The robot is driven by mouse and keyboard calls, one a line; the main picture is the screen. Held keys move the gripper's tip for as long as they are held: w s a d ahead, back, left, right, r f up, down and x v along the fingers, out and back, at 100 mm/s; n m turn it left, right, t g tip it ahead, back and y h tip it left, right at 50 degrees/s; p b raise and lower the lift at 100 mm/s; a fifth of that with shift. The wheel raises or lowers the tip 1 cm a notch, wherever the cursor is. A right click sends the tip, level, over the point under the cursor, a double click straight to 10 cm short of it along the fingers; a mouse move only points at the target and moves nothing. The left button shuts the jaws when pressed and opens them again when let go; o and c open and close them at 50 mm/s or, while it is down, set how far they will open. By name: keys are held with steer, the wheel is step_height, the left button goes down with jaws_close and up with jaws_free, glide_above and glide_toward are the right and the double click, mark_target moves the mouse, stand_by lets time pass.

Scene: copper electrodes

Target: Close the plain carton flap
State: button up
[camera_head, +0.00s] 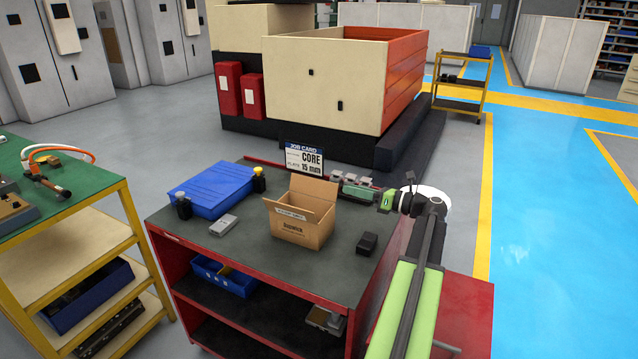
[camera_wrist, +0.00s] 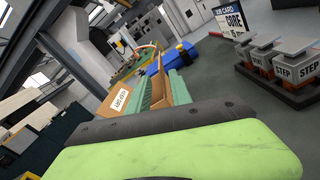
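The open brown carton (camera_head: 297,228) stands on the cart's dark top. Its plain flap (camera_head: 312,191) stands up at the back. Another flap with a white label (camera_head: 291,214) hangs outward at the front; in the wrist view its label (camera_wrist: 122,98) reads KEEP DRY. My gripper (camera_head: 348,191) is just right of the carton, pointing left towards it, at about the flaps' height. In the wrist view its teal fingers (camera_wrist: 158,90) reach towards the brown cardboard. The gripper body hides much of the carton there.
A blue case (camera_head: 215,188), a grey block (camera_head: 223,225) and dark bottles are left of the carton. A black box (camera_head: 367,243) is at its right front. A job card (camera_head: 304,160) stands behind it. STEP blocks (camera_wrist: 297,60) stand in a rack near my gripper.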

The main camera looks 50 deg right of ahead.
mark_target(321, 181)
steer(key=x, duration=1.1)
steer(key=shift+w, duration=0.1)
jaws_close()
stand_by(0.9)
